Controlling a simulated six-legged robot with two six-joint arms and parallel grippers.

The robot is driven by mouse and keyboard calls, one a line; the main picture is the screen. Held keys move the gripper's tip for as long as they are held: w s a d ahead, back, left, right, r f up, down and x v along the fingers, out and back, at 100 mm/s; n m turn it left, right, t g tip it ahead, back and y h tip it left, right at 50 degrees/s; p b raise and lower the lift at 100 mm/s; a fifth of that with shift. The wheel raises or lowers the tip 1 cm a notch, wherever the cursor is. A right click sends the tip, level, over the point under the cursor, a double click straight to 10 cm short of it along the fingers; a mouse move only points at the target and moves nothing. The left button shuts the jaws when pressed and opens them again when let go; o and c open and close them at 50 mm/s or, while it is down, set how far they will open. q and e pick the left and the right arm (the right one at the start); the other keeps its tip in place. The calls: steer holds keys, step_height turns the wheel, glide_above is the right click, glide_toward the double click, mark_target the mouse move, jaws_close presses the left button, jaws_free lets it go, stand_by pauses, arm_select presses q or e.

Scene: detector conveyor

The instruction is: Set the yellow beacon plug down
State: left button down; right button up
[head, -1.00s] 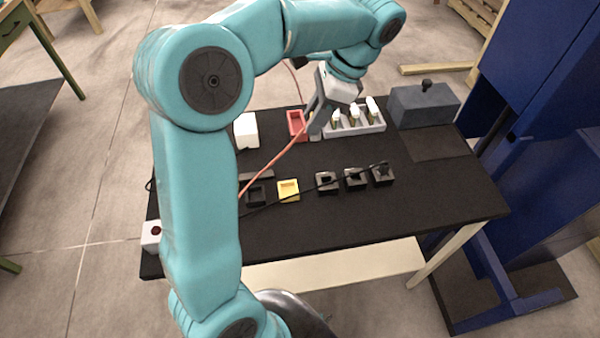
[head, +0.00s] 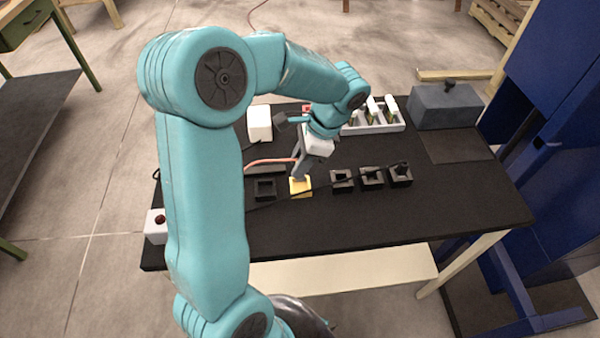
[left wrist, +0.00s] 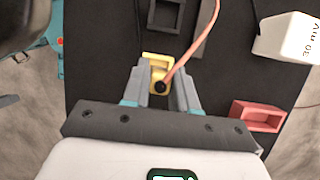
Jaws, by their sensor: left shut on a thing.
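My left gripper (head: 301,176) points down at the yellow holder (head: 301,189) on the black table. In the left wrist view its two grey fingers (left wrist: 160,90) are closed on the yellow beacon plug (left wrist: 158,76), whose dark round end faces the camera. An orange cable runs from the plug up and to the right. The yellow holder (left wrist: 156,55) shows just beyond the fingertips, partly hidden by the plug and fingers. I cannot tell whether the plug touches or sits in the holder. My right gripper is out of view.
Black holders stand left (head: 265,189) and right (head: 341,181) of the yellow one. A red holder (left wrist: 258,115), a white box (head: 260,123), a bottle rack (head: 385,128) and a grey box (head: 446,107) are farther back. The table's front strip is clear.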

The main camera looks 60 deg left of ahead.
arm_select(q)
step_height(320, 180, down, 4)
steer(key=shift+w, duration=0.1)
steer(key=c, duration=0.9)
jaws_free()
steer(key=shift+f, duration=0.15)
steer(key=shift+r, duration=0.35)
steer(key=p+v, duration=0.1)
steer(key=v, duration=1)
steer(key=shift+w+d+r, duration=0.1)
steer(key=shift+r, duration=0.2)
